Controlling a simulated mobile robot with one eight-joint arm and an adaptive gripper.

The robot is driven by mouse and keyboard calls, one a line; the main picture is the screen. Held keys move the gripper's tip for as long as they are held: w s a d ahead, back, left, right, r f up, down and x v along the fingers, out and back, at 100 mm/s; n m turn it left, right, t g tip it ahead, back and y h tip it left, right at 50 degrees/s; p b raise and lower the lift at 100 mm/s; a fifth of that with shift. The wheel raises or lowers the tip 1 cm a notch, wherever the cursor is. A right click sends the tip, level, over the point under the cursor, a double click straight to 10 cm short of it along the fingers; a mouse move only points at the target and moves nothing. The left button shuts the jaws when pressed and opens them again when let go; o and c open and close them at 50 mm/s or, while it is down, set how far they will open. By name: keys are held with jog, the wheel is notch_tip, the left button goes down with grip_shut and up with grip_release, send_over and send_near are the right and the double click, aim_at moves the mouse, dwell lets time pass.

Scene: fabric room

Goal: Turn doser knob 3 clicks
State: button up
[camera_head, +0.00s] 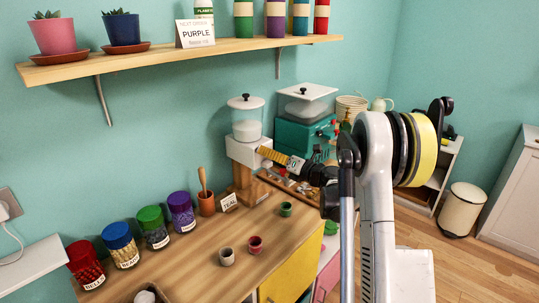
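The doser is a white dispenser (240,152) with a clear lidded jar (246,117) of white contents, on a wooden stand at the back of the table. My arm reaches in from the right. My gripper (264,152) is at the right side of the doser's white body, close to it or touching it; I cannot tell which. The doser knob does not show clearly; my gripper may cover it. Whether the fingers are open or shut is too small to tell.
Red, blue, green and purple jars (152,228) line the wall. Beside the doser are a pestle in a brown cup (206,203) and a card (228,202). Small cups (255,244) stand on the table. A teal machine (298,134) stands behind my gripper. A shelf (180,56) hangs above.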

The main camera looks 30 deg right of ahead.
jog(key=v, duration=1.2)
